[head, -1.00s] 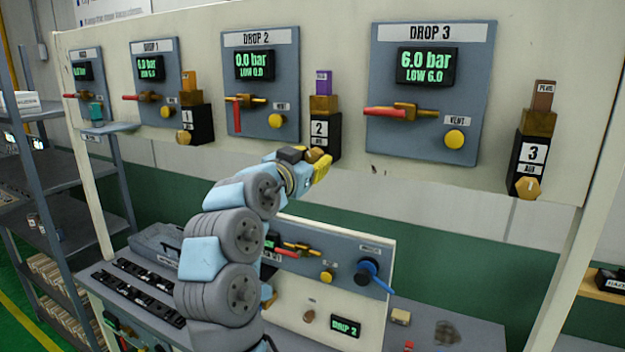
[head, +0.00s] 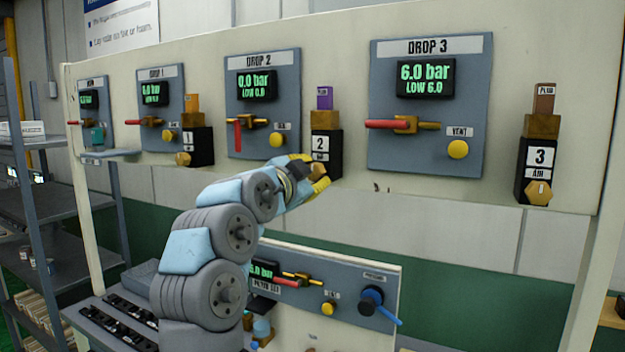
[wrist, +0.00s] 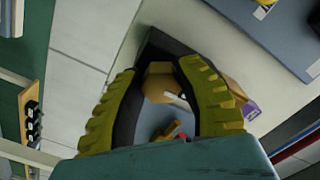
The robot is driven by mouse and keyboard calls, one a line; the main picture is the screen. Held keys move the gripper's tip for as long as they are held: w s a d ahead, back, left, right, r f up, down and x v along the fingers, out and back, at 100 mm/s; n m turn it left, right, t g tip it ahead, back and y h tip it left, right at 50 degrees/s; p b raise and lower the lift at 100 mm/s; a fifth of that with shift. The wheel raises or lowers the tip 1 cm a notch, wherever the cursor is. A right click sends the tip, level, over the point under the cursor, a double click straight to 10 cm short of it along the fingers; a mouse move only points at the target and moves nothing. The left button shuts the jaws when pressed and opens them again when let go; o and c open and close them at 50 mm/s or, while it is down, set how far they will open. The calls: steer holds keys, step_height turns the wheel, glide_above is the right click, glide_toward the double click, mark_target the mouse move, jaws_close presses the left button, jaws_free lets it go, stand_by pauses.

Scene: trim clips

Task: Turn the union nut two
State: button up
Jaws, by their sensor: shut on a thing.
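The brass union nut two (head: 317,170) is at the bottom of the black block marked 2 (head: 320,146), under DROP 2's side of the board. My gripper (head: 315,176) is at this nut, its yellow fingers closed around it. In the wrist view the ribbed yellow fingers (wrist: 170,82) stand on both sides of the brass nut (wrist: 160,88), and part of it is hidden. The DROP 2 panel (head: 262,62) reads 0.0 bar, and its red lever (head: 238,137) hangs down. A purple tag (head: 325,98) tops the block's brass fitting.
DROP 3 (head: 385,90) to the right reads 6.0 bar, its red lever level. Block 3 (head: 540,157) and block 1 (head: 197,146) flank block 2. A lower panel with a blue handle (head: 373,300) stands below my arm. A grey shelf is at left.

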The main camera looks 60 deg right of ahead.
stand_by(0.5)
steer(key=o, duration=1.2)
steer(key=shift+s+d, duration=0.1)
steer(key=a, duration=1.2)
